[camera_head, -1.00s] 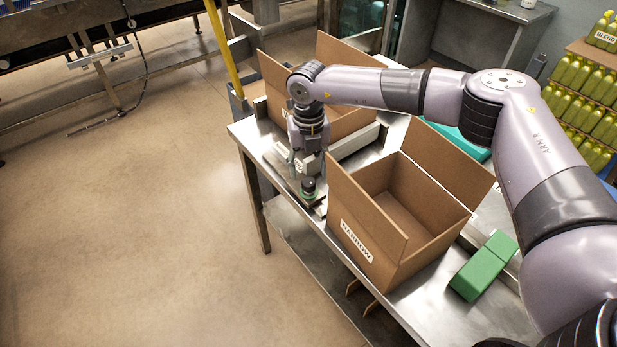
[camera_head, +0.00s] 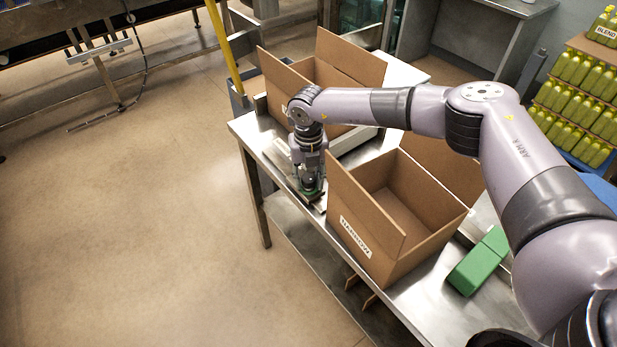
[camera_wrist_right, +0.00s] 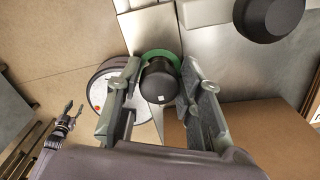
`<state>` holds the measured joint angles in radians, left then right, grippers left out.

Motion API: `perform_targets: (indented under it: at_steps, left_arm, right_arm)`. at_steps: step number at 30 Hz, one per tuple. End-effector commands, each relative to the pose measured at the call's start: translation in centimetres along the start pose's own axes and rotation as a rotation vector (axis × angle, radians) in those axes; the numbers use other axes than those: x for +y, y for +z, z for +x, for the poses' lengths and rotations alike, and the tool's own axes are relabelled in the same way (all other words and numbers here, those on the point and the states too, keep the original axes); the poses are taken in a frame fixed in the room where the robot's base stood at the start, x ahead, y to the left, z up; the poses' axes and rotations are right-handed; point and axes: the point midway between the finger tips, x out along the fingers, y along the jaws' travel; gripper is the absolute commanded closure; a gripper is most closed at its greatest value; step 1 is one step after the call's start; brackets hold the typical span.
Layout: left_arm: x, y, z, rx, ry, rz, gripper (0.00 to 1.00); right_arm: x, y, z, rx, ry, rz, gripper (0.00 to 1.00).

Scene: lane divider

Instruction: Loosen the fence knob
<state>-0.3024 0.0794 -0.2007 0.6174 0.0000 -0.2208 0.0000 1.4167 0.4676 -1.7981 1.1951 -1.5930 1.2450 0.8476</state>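The fence knob is a round black knob (camera_wrist_right: 158,82) with a green ring (camera_wrist_right: 163,57) around its base, in the middle of the right wrist view. My right gripper (camera_wrist_right: 160,72) has one finger on each side of the knob, with slim gaps between fingers and knob. In the head view my right gripper (camera_head: 310,188) points down at the table's left edge, and it mostly hides the knob. A small gripper, apparently my left one (camera_wrist_right: 73,110), shows far off at the left of the wrist view; its finger opening is too small to judge.
An open cardboard box labelled NARROW (camera_head: 365,238) stands right beside my right gripper on the steel table (camera_head: 420,305). Another open box (camera_head: 350,62) stands behind. A green block (camera_head: 476,268) lies at the right. Another black round part (camera_wrist_right: 268,14) is at the wrist view's top right.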

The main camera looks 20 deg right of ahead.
Motion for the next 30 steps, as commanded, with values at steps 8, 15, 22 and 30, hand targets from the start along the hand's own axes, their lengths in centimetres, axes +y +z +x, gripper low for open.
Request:
perform_targets:
  at_steps: [8,15,22,30]
  left_arm:
    - [-0.1,-0.4,0.0,0.007,-0.001,-0.001,0.60]
    - [-0.1,-0.5,0.0,0.008,-0.001,-0.001,0.60]
    - [-0.1,-0.4,0.4,0.008,-0.001,-0.001,0.60]
    - [-0.1,-0.3,2.0,0.007,-0.001,-0.001,0.60]
  right_arm:
    - [0.0,0.0,0.0,0.000,0.000,0.000,0.86]
    - [0.0,0.0,0.0,0.000,0.000,0.000,0.98]
    - [0.0,0.0,0.1,-0.001,0.000,-0.035,0.98]
    - [0.1,0.0,0.3,-0.001,0.001,-0.193,0.98]
